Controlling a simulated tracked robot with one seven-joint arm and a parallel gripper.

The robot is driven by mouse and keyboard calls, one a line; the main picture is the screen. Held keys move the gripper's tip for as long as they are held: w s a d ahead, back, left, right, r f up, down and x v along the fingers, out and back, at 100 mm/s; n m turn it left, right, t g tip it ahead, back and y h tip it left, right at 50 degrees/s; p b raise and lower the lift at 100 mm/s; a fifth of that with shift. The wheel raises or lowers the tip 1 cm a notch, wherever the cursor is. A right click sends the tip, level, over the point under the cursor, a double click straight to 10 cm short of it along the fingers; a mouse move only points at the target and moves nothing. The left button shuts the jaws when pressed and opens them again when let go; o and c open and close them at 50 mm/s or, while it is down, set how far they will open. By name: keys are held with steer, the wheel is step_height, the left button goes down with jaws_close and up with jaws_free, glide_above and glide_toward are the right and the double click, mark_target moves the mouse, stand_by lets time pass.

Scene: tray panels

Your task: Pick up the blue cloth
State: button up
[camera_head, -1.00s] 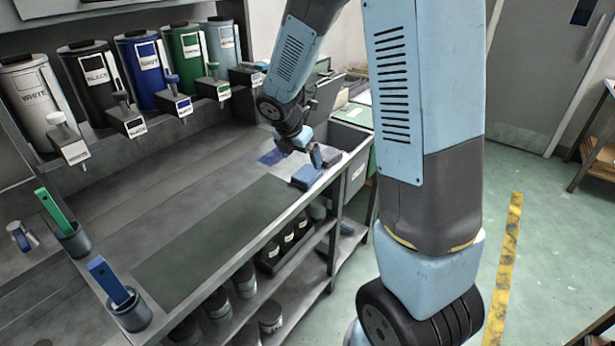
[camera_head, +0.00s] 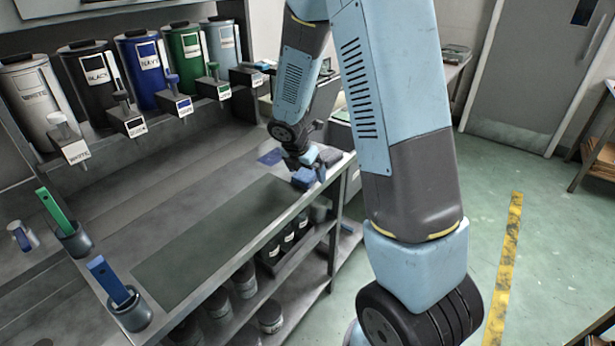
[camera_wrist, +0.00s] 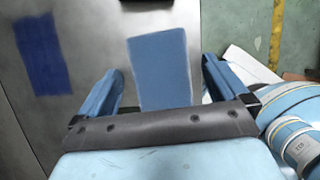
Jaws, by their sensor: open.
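The blue cloth (camera_head: 302,180), a folded pad, lies near the right end of the workbench, by its front edge. In the wrist view the blue cloth (camera_wrist: 160,65) shows between my two fingers, with gaps on both sides. My gripper (camera_head: 316,168) is open and low over the bench at the cloth, partly covering it in the head view. The wrist view shows the open fingers of my gripper (camera_wrist: 163,68) on either side of it. I cannot tell how far the fingertips are above the bench.
A flat dark blue patch (camera_head: 271,157) lies on the bench behind the cloth; it also shows left in the wrist view (camera_wrist: 42,55). A dark mat (camera_head: 210,235) covers the bench front. Labelled canisters (camera_head: 145,65) stand along the back. Holders with blue and green tools stand at left.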

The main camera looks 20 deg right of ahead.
mark_target(306, 173)
steer(key=shift+f, duration=0.2)
stand_by(0.4)
steer(key=shift+c, duration=0.3)
steer(key=c, duration=1)
steer(key=shift+c, duration=0.2)
steer(key=shift+r, duration=0.6)
step_height(306, 173, up, 3)
steer(key=shift+f, duration=0.1)
steer(key=s+r, duration=0.9)
steer(key=s, duration=0.3)
steer(key=shift+s+d, duration=0.35)
steer(key=shift+s, duration=0.05)
steer(key=shift+s+r, duration=0.25)
steer(key=shift+s, duration=0.35)
steer(key=shift+c, duration=0.6)
